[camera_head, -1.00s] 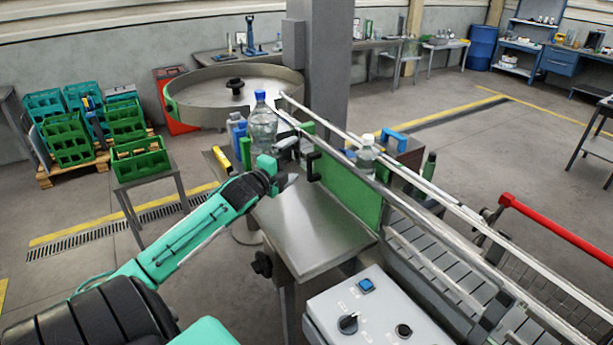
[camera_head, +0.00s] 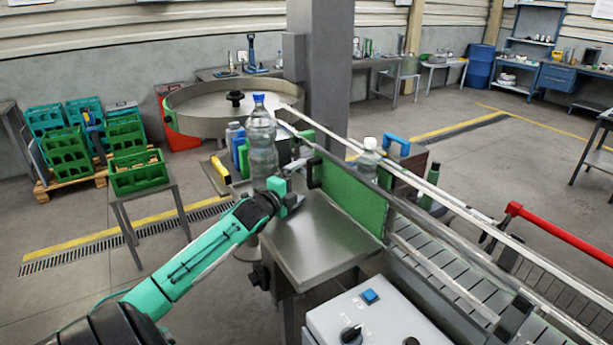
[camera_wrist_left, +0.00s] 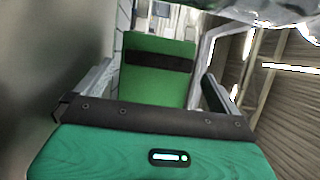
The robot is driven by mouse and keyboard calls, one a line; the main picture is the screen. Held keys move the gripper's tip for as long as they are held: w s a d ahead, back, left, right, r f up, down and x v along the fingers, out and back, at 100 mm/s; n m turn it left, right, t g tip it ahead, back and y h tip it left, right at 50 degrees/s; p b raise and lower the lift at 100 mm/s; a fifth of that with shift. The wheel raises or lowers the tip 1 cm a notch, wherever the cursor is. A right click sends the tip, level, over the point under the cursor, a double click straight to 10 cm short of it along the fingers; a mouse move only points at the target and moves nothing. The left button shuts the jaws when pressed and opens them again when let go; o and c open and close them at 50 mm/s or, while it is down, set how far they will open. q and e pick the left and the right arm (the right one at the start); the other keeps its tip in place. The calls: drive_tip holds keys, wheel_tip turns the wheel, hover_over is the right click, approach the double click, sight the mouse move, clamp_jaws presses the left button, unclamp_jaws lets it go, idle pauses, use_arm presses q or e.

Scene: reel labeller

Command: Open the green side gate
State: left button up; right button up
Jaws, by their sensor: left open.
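The green side gate (camera_head: 352,201) is an upright flat panel along the near side of the conveyor, in line with the rail, and looks shut. Its black handle (camera_head: 314,173) stands at its left end. My left gripper (camera_head: 297,197) is just left of the handle, low over the steel table, open and apart from it. In the left wrist view the green panel (camera_wrist_left: 160,85) with its dark handle bar (camera_wrist_left: 159,61) shows ahead between the two spread fingers (camera_wrist_left: 158,88). My right gripper is not in view.
A steel table (camera_head: 312,240) lies before the gate, with a control box (camera_head: 365,318) nearer me. A large clear bottle (camera_head: 262,140) stands behind my gripper. A smaller bottle (camera_head: 368,158) stands behind the rail. Green crates (camera_head: 138,172) are at the left.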

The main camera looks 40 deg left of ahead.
sight(309, 176)
use_arm(q)
drive_tip(key=shift+w+a+p, duration=0.2)
drive_tip(key=shift+w+p, duration=0.4)
drive_tip(key=shift+w, duration=1.5)
